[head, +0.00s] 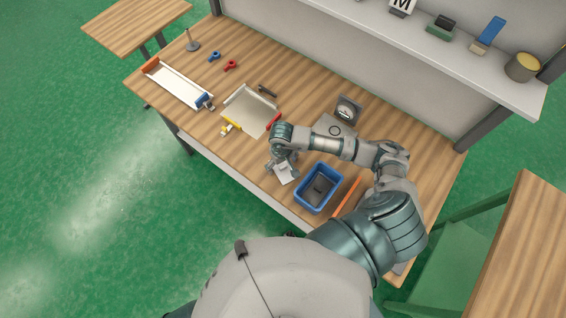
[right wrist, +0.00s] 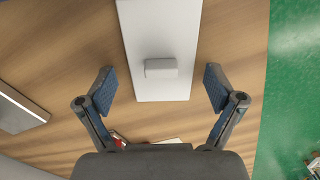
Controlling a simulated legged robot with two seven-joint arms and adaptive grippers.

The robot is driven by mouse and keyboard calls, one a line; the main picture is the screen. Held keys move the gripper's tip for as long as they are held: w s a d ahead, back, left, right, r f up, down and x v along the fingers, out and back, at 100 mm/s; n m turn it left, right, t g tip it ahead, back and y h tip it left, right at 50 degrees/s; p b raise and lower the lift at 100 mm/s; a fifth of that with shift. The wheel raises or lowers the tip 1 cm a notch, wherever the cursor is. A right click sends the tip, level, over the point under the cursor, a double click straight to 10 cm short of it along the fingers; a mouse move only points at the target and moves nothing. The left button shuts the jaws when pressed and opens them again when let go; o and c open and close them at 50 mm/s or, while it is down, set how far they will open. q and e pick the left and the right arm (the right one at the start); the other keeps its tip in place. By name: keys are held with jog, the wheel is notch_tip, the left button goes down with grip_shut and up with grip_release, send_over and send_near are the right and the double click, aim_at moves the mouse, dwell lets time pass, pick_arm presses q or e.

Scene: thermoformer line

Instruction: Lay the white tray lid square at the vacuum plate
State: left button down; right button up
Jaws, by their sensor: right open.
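The white tray lid (head: 287,174) lies near the table's front edge, partly hidden under my right gripper (head: 276,162). In the right wrist view the lid (right wrist: 160,30) is a long white plate with a small raised white block (right wrist: 161,68) on it. My right gripper (right wrist: 160,84) is open, one finger on each side of the lid and block, apart from both. A pale square plate (head: 248,112) with raised edges, likely the vacuum plate, lies left of the gripper. My left gripper is not in view.
A blue bin (head: 318,188) with a dark item stands right of the lid. A long white tray (head: 178,86) lies far left; red (head: 231,65) and blue (head: 214,56) parts lie behind. A gauge (head: 347,110) stands behind my arm. Wood between lid and square plate looks clear.

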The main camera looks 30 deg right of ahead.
aim_at(283, 165)
notch_tip(283, 165, up, 12)
jog(key=b, duration=0.1)
dwell(0.5)
